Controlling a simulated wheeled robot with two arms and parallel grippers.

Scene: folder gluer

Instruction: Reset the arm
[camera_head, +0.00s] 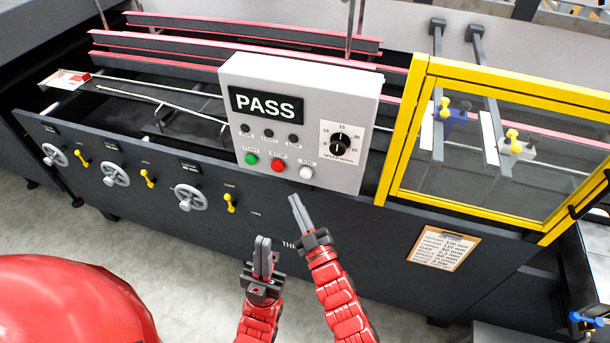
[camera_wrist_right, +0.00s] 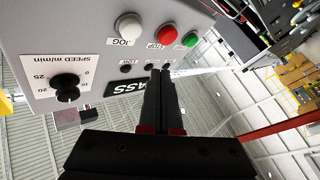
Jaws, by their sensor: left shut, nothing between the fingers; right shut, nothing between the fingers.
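My left gripper (camera_head: 262,257) is shut and empty, low in front of the machine's dark front panel in the head view. My right gripper (camera_head: 297,209) is shut and empty, up and to the right of it, just below the control box (camera_head: 300,122). The right gripper's fingers also show in the right wrist view (camera_wrist_right: 159,85), pointing up toward the box face. The box display (camera_head: 268,105) reads PASS. Below it are a green START button (camera_head: 251,159), a red STOP button (camera_head: 278,166) and a white JOG button (camera_head: 306,172). I cannot tell whether the fingers touch the box.
Several grey handwheels (camera_head: 116,174) and yellow levers (camera_head: 148,178) line the front panel at left. A yellow-framed guard (camera_head: 480,150) stands at right. A clipboard (camera_head: 444,248) hangs below it. A red and white carton (camera_head: 66,79) lies at the far left. Floor (camera_head: 190,250) shows in front.

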